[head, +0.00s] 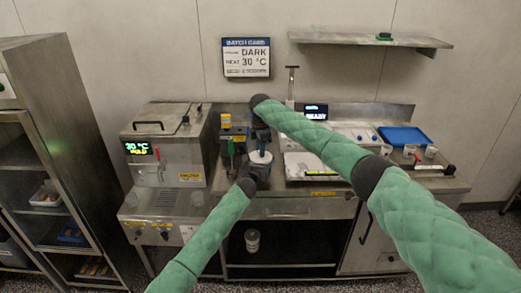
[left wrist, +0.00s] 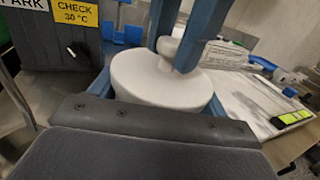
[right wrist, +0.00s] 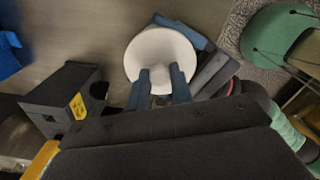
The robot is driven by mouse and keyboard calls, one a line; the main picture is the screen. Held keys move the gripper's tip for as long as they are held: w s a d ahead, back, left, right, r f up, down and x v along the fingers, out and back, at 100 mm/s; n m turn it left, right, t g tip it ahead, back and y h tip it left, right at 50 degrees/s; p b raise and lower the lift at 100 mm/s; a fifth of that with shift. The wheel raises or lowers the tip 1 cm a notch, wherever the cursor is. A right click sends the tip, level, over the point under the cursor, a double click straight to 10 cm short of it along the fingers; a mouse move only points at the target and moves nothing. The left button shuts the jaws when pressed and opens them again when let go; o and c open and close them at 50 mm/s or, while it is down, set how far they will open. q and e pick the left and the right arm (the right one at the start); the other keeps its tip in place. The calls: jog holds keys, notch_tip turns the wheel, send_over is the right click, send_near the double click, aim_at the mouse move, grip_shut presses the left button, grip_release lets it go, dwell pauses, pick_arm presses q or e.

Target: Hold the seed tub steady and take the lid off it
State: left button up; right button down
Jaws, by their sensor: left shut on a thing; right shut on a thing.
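The seed tub (left wrist: 208,108) stands upright with its round white lid (left wrist: 150,78) on top; the lid also shows in the head view (head: 260,156) and the right wrist view (right wrist: 160,50). My left gripper (head: 259,170) is shut on the tub, one blue finger on either side of it. My right gripper (right wrist: 160,88) comes down from above and is shut on the lid's white knob (left wrist: 168,47). The lid appears seated on the tub; I cannot make out a gap. Most of the tub's wall is hidden by the lid and my left gripper.
Left of the tub stands a steel machine (head: 165,140) with a display. A dark box with a yellow label (head: 227,122) is close behind left. A white tray (head: 300,163) lies to the right, with a blue tray (head: 403,136) farther right. A white container (head: 252,238) stands below.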

jog(key=shift+r, duration=0.15)
dwell(0.5)
jog(key=shift+r, duration=0.35)
jog(key=shift+r, duration=0.7)
jog(key=shift+r, duration=1.9)
pick_arm(q)
jog(key=o, duration=1.4)
jog(key=shift+o, duration=0.2)
